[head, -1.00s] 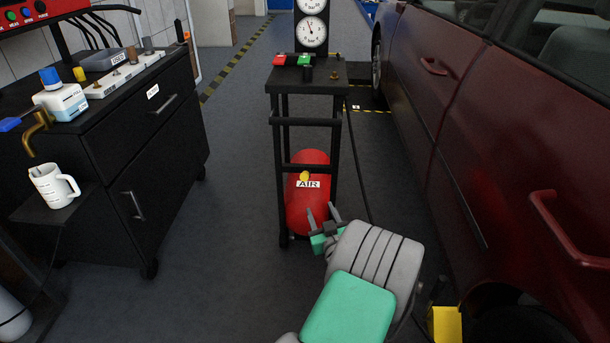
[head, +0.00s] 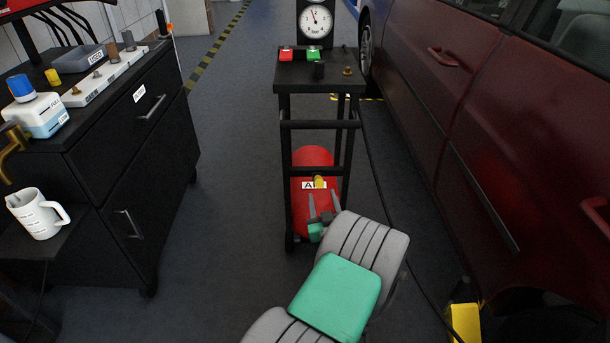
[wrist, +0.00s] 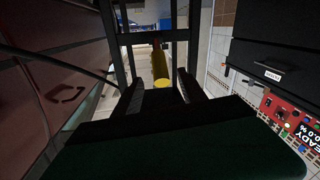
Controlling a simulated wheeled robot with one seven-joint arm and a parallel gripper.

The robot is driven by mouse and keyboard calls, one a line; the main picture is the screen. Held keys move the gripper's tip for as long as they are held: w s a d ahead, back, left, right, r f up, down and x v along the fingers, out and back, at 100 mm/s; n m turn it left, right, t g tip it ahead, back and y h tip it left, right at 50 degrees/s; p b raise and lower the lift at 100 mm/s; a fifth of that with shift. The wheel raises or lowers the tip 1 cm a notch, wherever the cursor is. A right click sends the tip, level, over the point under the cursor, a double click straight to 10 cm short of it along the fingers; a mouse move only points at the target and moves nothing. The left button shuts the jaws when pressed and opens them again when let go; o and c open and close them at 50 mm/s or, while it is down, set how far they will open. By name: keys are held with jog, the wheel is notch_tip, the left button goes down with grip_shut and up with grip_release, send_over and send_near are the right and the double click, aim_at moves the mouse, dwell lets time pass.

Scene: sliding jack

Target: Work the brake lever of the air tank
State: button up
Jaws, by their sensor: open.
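The red air tank (head: 301,210) stands upright inside the black cart frame, with a partly covered white AIR label. A small yellow lever (head: 319,181) sticks out at its front. In the wrist view the yellow lever (wrist: 161,72) shows its rounded end between my two fingers, with some red behind it. My gripper (head: 324,197) is open in front of the tank, fingers pointing at the lever. It also shows in the wrist view (wrist: 160,88), fingers on either side of the lever's end. I cannot tell whether either finger touches it. My gripper hides the tank's lower part.
The black cart (head: 335,76) carries a gauge (head: 316,20) and red and green buttons. A black cabinet (head: 135,180) stands left, with a white jug (head: 38,213) beside it. A red car (head: 500,130) stands right. Floor between cabinet and cart is clear.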

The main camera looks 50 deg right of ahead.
aim_at(319, 182)
jog(key=x, duration=0.7)
jog(key=shift+w+d, duration=0.2)
jog(key=shift+w, duration=0.05)
grip_shut()
dwell(1.1)
